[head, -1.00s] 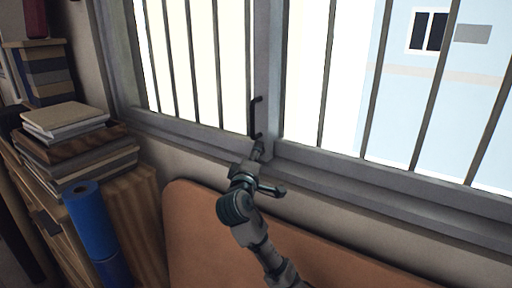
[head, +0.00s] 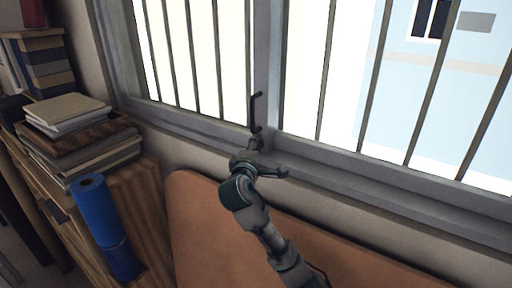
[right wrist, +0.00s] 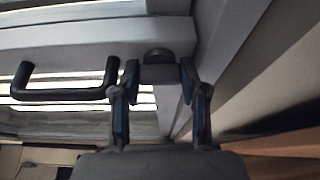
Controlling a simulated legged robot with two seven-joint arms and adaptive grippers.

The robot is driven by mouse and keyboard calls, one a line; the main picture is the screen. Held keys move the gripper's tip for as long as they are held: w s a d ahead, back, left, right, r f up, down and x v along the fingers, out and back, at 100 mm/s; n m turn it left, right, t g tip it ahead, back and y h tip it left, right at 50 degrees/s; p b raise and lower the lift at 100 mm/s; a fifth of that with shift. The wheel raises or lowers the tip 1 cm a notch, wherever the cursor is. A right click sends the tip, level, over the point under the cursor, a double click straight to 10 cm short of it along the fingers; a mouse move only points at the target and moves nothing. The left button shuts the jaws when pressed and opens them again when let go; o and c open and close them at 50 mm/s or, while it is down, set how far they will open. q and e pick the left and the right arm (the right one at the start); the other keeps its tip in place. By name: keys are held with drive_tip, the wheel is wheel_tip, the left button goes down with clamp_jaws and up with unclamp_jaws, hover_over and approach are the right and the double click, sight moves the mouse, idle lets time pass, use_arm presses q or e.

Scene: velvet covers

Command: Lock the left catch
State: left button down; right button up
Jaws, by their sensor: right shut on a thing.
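My right gripper (head: 254,146) is at the window's middle upright, just below a dark bar handle (head: 255,112). In the right wrist view its two fingers (right wrist: 159,82) stand on either side of a small grey catch (right wrist: 160,73) with a dark rounded top and are shut on it. The black handle (right wrist: 63,95) is left of the fingers there, apart from them. In the head view the gripper largely hides the catch, and its locked or unlocked position cannot be told. My left gripper is not in view.
The window frame (head: 370,172) and its upright bars lie behind the gripper. A brown padded panel (head: 200,215) stands below the sill. At the left are stacked books (head: 70,110) and a blue roll (head: 98,210) by a wooden cabinet.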

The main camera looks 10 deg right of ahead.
drive_tip(key=shift+a+f, duration=0.1)
drive_tip(key=shift+f, duration=0.25)
drive_tip(key=o, duration=1.1)
drive_tip(key=shift+o, duration=0.2)
drive_tip(key=shift+w, duration=0.1)
drive_tip(key=shift+a+r, duration=0.1)
drive_tip(key=shift+r, duration=0.05)
drive_tip(key=v, duration=0.8)
